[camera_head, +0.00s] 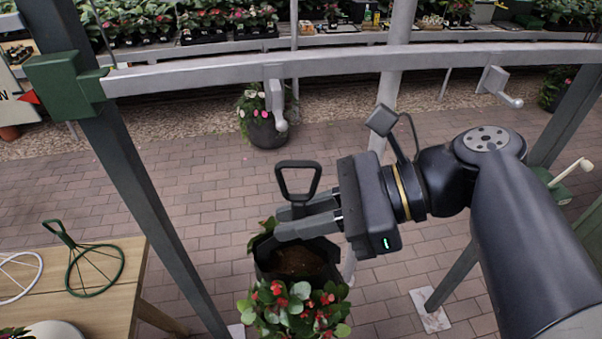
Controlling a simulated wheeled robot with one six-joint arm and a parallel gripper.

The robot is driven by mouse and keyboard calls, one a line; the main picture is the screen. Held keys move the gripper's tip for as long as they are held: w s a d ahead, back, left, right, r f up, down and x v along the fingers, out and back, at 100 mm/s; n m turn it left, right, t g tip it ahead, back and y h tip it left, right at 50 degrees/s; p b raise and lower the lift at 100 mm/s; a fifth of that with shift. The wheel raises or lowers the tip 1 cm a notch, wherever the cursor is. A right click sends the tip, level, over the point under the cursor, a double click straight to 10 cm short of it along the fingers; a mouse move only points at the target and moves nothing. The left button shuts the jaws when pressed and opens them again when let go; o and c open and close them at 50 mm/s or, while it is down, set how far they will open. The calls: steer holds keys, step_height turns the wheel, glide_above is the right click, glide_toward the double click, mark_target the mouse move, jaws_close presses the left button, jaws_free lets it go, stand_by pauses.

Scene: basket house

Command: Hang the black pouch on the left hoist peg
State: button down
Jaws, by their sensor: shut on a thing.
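The black pouch (263,262) hangs from my gripper (285,220), with brown soil and a plant with green leaves and red flowers in it. Its black loop handle (298,165) stands up above the fingers. My gripper comes in from the right and is shut on the pouch, near the base of the handle. The left hoist peg (275,100) is a grey hook with a rounded tip, below the grey rail. It is bare, above and slightly left of the handle in the picture, and apart from it. The fingers hide part of the pouch.
A second bare peg (497,84) is on the rail (330,63) at right. Dark posts (140,190) carry the rail. A wooden table (120,285) with a green wire hanger (92,268) is at left. A potted plant (265,128) stands on the paving behind the left peg.

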steer(key=shift+s+a+r, duration=0.1)
steer(key=shift+s+a, duration=0.05)
steer(key=shift+s, duration=0.2)
steer(key=shift+w+a+b, duration=0.15)
steer(key=shift+w+b, duration=0.15)
steer(key=shift+w, duration=0.4)
steer(key=shift+w+a+b, duration=0.15)
steer(key=shift+w+b, duration=0.15)
steer(key=shift+w, duration=0.4)
steer(key=shift+w+a+f+b, duration=0.1)
steer(key=shift+w+a+b, duration=0.15)
steer(key=shift+w, duration=0.65)
steer(key=shift+w+a+f+b, duration=0.1)
steer(key=shift+w+a+b, duration=0.1)
steer(key=shift+w, duration=0.75)
steer(key=shift+w+a+b, duration=0.2)
steer(key=shift+w+b, duration=0.05)
steer(key=shift+w, duration=0.65)
steer(key=shift+w+p, duration=0.2)
steer(key=shift+p, duration=0.35)
steer(key=shift+w+a+p, duration=0.2)
steer(key=shift+w+p, duration=0.3)
steer(key=shift+w, duration=0.25)
steer(key=shift+w+a+p, duration=0.15)
steer(key=shift+w+p, duration=0.3)
steer(key=shift+w, duration=0.3)
steer(key=shift+w, duration=0.1)
steer(key=shift+w+a+p, duration=0.2)
steer(key=shift+w+p, duration=0.3)
steer(key=shift+w, duration=0.1)
